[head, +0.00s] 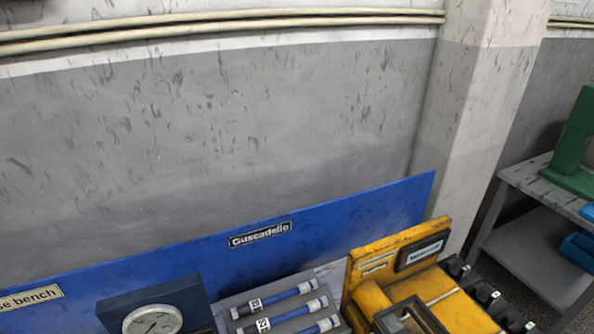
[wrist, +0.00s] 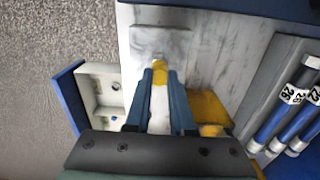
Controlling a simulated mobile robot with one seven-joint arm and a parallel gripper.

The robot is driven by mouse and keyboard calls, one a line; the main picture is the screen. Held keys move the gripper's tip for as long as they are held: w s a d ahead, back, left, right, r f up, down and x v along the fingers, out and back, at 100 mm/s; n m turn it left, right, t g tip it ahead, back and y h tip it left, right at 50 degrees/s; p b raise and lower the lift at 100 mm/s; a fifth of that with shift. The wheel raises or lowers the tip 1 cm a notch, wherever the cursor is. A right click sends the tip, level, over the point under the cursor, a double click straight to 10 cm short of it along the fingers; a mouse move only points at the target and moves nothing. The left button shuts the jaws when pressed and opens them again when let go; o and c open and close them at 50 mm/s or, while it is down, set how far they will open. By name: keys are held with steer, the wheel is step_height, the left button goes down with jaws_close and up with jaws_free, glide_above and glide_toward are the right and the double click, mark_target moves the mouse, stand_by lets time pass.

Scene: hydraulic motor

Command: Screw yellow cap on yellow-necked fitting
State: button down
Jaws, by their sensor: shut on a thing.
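In the wrist view, my gripper (wrist: 160,84) is shut on a small yellow piece, which looks like the yellow cap (wrist: 159,69), at its fingertips. The fingers hide its sides. The cap is over a pale grey bench surface, near a light metal plate (wrist: 160,40); I cannot tell whether it touches anything. A yellow block (wrist: 209,108) is partly hidden to the right of the fingers. I cannot make out the yellow-necked fitting. In the head view, neither my gripper nor the cap is in view.
In the wrist view, a white tray-like part (wrist: 98,86) with a blue side is at the left. A grey rack (wrist: 262,82) with blue numbered tubes is at the right. In the head view, a dial gauge (head: 152,320) and a yellow machine (head: 440,294) stand before a blue backboard (head: 330,217).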

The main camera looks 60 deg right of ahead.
steer(key=shift+s+a+m+p, duration=0.15)
steer(key=shift+m+p, duration=0.25)
steer(key=shift+m, duration=0.8)
steer(key=m, duration=0.3)
steer(key=shift+f+p, duration=0.25)
steer(key=shift+p, duration=0.05)
steer(key=m+p, duration=0.1)
steer(key=m, duration=0.2)
steer(key=shift+m, duration=1.4)
